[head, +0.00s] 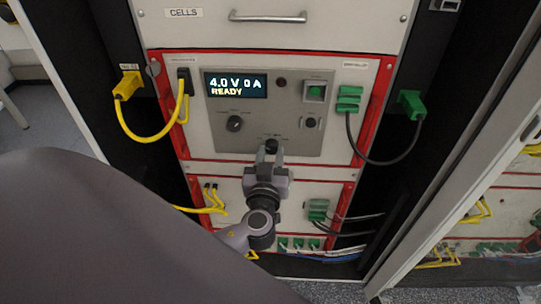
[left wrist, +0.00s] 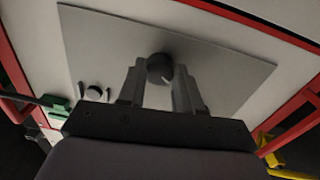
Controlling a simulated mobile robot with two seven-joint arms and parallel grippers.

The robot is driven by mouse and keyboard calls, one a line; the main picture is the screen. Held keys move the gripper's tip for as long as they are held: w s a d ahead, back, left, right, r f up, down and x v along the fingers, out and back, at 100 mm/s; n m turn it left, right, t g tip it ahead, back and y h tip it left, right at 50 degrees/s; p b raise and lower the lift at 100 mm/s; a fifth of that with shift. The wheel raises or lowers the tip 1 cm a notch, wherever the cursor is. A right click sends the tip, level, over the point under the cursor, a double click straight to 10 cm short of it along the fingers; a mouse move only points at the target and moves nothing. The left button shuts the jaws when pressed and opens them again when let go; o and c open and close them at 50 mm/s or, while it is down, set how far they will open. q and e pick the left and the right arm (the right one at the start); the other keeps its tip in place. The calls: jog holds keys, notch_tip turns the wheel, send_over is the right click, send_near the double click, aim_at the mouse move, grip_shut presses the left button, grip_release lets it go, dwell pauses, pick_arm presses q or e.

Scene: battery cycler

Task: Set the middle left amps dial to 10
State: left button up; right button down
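The middle left power unit has a grey control panel (head: 297,143) with a lit display (head: 237,85) reading "4.0 V 0 A READY". A dark round dial (head: 272,143) sits low on this panel, at its middle. My left gripper (head: 270,151) is at that dial. In the left wrist view its two fingers (left wrist: 158,84) lie close along both sides of the dial (left wrist: 160,67), which carries a light pointer mark. Another dark dial (head: 235,123) is further left. Panel lettering is too small to read. My right gripper is not in view.
A small knob (head: 311,122) and a green switch (head: 315,92) are right of the dials. A yellow cable (head: 148,136) loops at the left and a black cable (head: 385,162) with green plugs at the right. Red rails (head: 373,110) flank the unit; another unit is below.

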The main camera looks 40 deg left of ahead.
pick_arm(q)
jog(key=shift+m, duration=0.3)
jog(key=shift+m+b, duration=0.35)
jog(key=shift+m, duration=0.55)
jog(key=m, duration=0.4)
jog(key=shift+m, duration=0.6)
jog(key=o, duration=1)
jog(key=shift+o, duration=0.2)
jog(key=shift+s, duration=0.1)
